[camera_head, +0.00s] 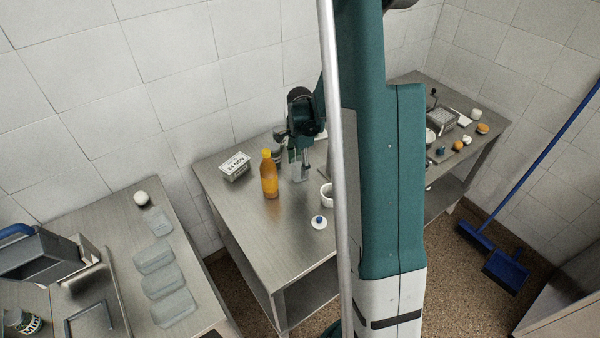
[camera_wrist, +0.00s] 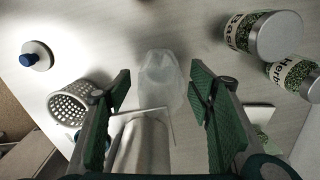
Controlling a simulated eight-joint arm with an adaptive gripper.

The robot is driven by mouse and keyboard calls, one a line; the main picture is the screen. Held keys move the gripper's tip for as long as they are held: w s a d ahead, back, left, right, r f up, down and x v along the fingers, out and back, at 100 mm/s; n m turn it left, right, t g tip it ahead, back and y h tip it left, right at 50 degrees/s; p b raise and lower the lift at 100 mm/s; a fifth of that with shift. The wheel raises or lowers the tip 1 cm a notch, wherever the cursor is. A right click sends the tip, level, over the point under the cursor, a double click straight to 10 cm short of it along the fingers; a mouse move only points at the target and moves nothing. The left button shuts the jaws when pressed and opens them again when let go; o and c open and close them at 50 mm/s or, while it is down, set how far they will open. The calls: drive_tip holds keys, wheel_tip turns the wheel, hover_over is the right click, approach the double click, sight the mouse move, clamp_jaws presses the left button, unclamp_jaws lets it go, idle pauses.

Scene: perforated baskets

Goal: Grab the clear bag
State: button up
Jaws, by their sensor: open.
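A crumpled clear bag (camera_wrist: 160,75) lies on the steel table in the wrist view, between and just beyond my fingertips. My gripper (camera_wrist: 160,88) is open, with one green-padded finger to each side of the bag and no visible contact. In the head view my gripper (camera_head: 298,165) hangs over the back part of the middle table (camera_head: 245,230).
An orange bottle (camera_head: 269,176) and date block (camera_head: 234,166) are left of my gripper.

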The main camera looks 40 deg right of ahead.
sight(300, 171)
drive_tip(key=shift+f, duration=1.95)
drive_tip(key=c, duration=0.8)
